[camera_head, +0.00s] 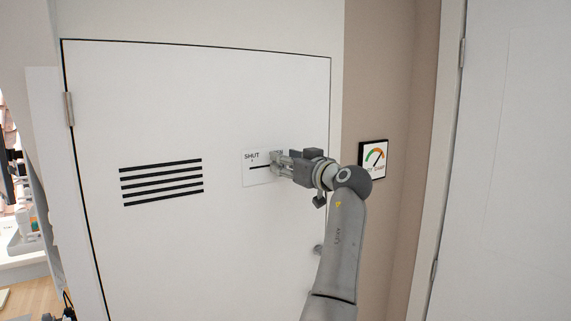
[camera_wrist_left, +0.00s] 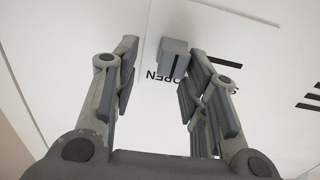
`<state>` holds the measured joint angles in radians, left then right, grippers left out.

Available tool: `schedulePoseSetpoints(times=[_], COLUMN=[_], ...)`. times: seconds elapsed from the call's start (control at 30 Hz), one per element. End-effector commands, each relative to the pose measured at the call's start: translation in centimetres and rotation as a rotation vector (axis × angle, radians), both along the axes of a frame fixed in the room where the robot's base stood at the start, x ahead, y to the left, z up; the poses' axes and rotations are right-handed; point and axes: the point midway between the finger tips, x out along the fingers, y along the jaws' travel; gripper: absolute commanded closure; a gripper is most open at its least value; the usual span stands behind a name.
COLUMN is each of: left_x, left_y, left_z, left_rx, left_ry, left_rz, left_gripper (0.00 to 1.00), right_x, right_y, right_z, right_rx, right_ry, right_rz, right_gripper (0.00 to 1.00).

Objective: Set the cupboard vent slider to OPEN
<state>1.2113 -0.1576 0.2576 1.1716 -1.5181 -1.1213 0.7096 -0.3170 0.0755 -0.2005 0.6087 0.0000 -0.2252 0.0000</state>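The slider plate (camera_head: 256,180) is a white panel on the white cupboard door, marked SHUT at its left end, with a dark slot (camera_head: 260,167). My left gripper (camera_head: 281,162) is at the plate's right end and hides the knob in the head view. In the left wrist view, the grey slider knob (camera_wrist_left: 173,58) sits at the OPEN lettering (camera_wrist_left: 163,78), with the slot (camera_wrist_left: 225,64) running away to the right. My left gripper (camera_wrist_left: 163,50) has its fingers spread, with the knob between the fingertips, closer to the right finger. Contact cannot be told. My right gripper is not in view.
A vent with black slats (camera_head: 161,182) is on the cupboard door (camera_head: 230,255), left of the plate. A small gauge (camera_head: 374,158) hangs on the beige wall to the right, partly hidden by my arm. A desk edge (camera_head: 30,300) shows at far left.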

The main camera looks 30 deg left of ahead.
Motion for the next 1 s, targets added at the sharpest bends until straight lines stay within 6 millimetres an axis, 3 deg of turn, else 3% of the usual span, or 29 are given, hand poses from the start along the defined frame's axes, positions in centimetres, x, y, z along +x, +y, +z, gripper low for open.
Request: schedulePoseSetpoints(times=[0.17, 0.27, 0.37, 0.8, 1.0], left_x=[-0.1, -0.1, -0.3, -3.3, -4.3], left_y=[0.1, 0.1, -0.4, -8.2, -10.6], left_z=[-0.1, -0.2, -0.2, -0.3, -0.2], left_rx=[-0.001, -0.002, -0.002, -0.002, -0.001], left_ry=[0.002, 0.002, 0.002, 0.003, 0.003], left_rz=[0.003, 0.004, 0.004, 0.001, 0.001], left_gripper=[0.55, 0.55, 0.55, 0.55, 0.55], right_x=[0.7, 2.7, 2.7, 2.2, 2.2], right_y=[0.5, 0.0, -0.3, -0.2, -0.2], right_z=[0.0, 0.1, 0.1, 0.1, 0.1], right_rx=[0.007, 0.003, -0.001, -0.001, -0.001], right_ry=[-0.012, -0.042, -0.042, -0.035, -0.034], right_rz=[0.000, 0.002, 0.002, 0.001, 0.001], right_gripper=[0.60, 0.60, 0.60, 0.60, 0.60])
